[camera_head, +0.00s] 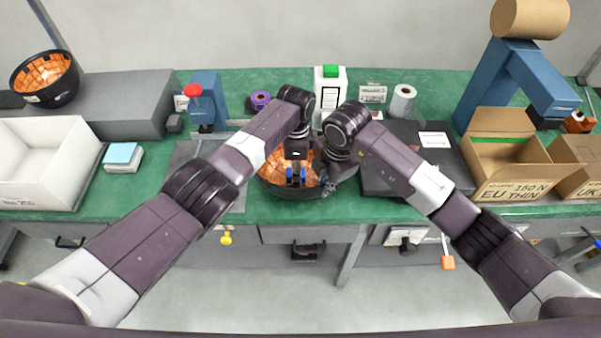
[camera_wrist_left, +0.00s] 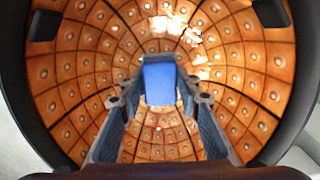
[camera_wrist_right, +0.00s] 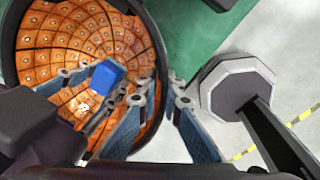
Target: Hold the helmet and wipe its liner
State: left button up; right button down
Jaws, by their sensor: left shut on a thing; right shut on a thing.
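A helmet (camera_head: 272,176) with a dark shell and an orange, studded, panelled liner lies open side up at the bench's front edge. Its liner (camera_wrist_left: 75,70) fills the left wrist view, with pale bright patches near the top. My left gripper (camera_head: 296,178) is inside the helmet, shut on a blue block (camera_wrist_left: 159,82). The block is over the liner; I cannot tell whether it touches. My right gripper (camera_wrist_right: 160,99) is shut on the helmet's dark rim (camera_wrist_right: 158,62), with one finger on either side. The helmet's far side is partly hidden by my arms.
Another orange-lined helmet (camera_head: 46,80) sits on a grey block at the back left. A white bin (camera_head: 40,150) is at left, open cardboard boxes (camera_head: 512,165) at right.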

pick_arm(q)
jog(key=shift+d+f, duration=0.1)
jog(key=shift+d, duration=0.9)
jog(key=shift+a, duration=0.15)
jog(key=shift+a+f, duration=0.1)
jog(key=shift+a, duration=0.85)
jog(key=shift+d, duration=1.1)
jog(key=shift+a+r, duration=0.25)
jog(key=shift+a, duration=0.75)
jog(key=shift+d, duration=0.1)
jog(key=shift+d+f, duration=0.15)
jog(key=shift+d, duration=0.25)
